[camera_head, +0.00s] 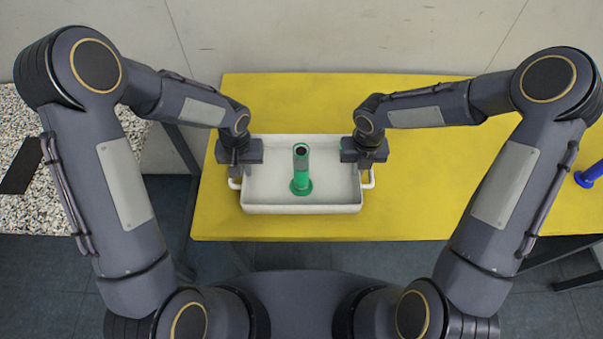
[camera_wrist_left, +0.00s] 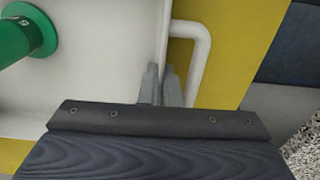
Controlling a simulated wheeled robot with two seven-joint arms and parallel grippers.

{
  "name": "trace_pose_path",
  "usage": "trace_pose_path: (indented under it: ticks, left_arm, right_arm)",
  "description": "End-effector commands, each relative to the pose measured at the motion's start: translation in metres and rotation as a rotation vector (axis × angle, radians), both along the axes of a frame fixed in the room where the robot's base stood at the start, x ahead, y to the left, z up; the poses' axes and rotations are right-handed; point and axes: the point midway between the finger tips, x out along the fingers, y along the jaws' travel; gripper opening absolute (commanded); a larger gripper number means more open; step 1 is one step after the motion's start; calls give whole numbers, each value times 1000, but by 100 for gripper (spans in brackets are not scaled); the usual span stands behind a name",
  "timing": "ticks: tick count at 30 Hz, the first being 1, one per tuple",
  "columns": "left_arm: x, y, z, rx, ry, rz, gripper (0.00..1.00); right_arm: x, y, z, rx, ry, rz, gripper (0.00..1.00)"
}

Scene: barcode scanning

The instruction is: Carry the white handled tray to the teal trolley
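The white handled tray (camera_head: 300,208) sits on the yellow table with a green upright cylindrical object (camera_head: 301,170) on a round base inside it. My left gripper (camera_head: 237,176) is at the tray's left side. In the left wrist view, its fingers (camera_wrist_left: 162,85) are close together on either side of the tray's side wall, shut on it, with one finger inside the loop of the white handle (camera_wrist_left: 203,60). My right gripper (camera_head: 364,176) is at the tray's right handle; its fingertips are too small and covered to judge. No teal trolley shows in either view.
The yellow table (camera_head: 430,215) is clear to the right of the tray, except for a blue object (camera_head: 590,175) at the far right edge. A speckled counter (camera_head: 50,205) with a dark flat item (camera_head: 22,165) stands at left. A wall is behind.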

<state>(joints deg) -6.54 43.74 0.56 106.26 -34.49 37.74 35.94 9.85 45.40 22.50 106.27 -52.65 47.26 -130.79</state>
Motion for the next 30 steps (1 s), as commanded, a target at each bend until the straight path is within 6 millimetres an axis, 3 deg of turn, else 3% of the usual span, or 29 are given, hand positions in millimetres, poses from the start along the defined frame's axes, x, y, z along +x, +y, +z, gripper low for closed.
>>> trace_pose_path:
  ticks: [17,30]
  left_arm:
    - [0,0,5,0,-1,0,0]
    - [0,0,46,0,-1,0,0]
  right_arm:
    - [1,0,5,0,-1,0,0]
    - [0,0,46,0,-1,0,0]
